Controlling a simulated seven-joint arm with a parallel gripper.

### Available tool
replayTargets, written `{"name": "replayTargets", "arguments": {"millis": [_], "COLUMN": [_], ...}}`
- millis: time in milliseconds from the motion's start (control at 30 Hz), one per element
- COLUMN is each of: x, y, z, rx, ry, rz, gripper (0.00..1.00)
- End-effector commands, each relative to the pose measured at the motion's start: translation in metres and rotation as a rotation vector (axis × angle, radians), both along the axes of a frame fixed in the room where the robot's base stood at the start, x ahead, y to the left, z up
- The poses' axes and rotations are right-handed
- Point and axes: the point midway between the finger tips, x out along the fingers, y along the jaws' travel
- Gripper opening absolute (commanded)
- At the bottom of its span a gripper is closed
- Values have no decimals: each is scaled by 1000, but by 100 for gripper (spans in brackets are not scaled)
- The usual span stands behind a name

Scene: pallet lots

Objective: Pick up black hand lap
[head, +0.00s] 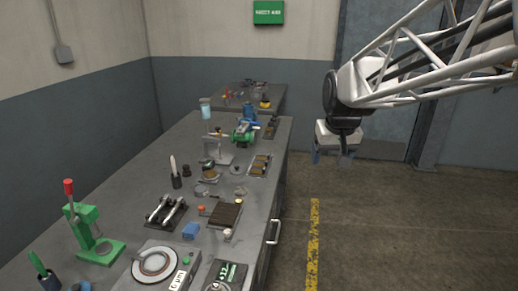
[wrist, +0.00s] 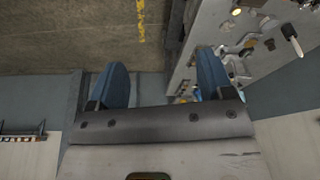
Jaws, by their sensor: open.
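My gripper (head: 334,155) hangs in the air to the right of the long workbench (head: 140,155), over the floor and apart from everything. In the wrist view its two blue fingers (wrist: 160,88) stand wide apart with nothing between them. I cannot pick out the black hand lap for certain. A dark flat square block (head: 225,214) lies on the bench's near half, close to the right edge. Whether it is the hand lap is unclear at this size.
The floor right of the bench, with a yellow stripe (head: 313,245), is clear.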

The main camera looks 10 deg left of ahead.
Motion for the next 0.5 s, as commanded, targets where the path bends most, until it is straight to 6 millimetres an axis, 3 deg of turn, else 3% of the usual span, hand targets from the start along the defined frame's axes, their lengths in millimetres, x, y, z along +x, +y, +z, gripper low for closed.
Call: {"name": "replayTargets", "arguments": {"millis": [500], "x": [106], "y": [98], "z": [-15], "rx": [8], "ry": [-19], "rz": [115], "gripper": [74]}}
